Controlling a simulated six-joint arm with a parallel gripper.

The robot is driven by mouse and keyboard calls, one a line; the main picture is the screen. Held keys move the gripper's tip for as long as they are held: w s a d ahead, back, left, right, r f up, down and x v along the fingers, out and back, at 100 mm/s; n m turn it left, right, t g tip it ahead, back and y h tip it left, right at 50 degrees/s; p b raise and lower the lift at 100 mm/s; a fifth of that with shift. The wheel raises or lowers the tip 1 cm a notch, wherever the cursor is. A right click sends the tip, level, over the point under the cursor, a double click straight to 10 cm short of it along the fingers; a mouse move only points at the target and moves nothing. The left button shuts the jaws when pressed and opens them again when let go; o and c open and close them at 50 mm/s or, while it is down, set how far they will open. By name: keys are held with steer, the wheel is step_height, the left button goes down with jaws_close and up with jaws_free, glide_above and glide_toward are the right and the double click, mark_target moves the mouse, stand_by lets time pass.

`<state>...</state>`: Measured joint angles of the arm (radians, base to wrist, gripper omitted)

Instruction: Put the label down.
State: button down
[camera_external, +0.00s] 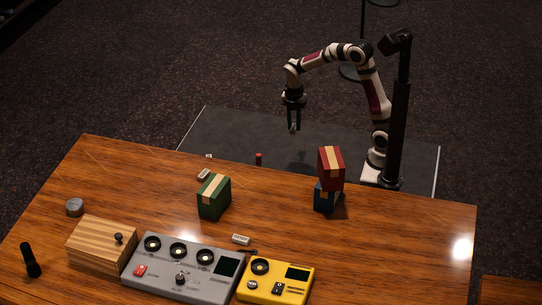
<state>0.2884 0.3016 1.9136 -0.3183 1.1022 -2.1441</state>
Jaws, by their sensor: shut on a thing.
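My gripper (294,128) hangs pointing down, above and beyond the far edge of the desk as seen in the picture. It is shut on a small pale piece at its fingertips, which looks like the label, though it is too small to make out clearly. Similar small white labels lie on the wooden desk (390,235): one (203,174) near the far edge behind the green box, and one (241,239) just behind the mixers.
A green box (214,196) stands mid-desk. A red box (331,168) sits on a blue box (325,197). A small red item (259,159) is at the far edge. A grey mixer (184,268), yellow device (275,281) and wooden box (101,245) line the front. The desk's right side is clear.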

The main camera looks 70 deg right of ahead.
steer(key=s+d+f, duration=0.5)
steer(key=s+d, duration=0.1)
steer(key=s, duration=0.2)
glide_above(292, 169)
steer(key=f, duration=0.7)
steer(key=shift+s+d, duration=0.2)
steer(key=shift+d, duration=0.05)
steer(key=shift+w+a+f, duration=0.1)
steer(key=shift+f, duration=1)
steer(key=shift+w+a+f, duration=0.1)
steer(key=shift+f, duration=0.95)
steer(key=shift+f, duration=0.1)
steer(key=c, duration=0.7)
jaws_free()
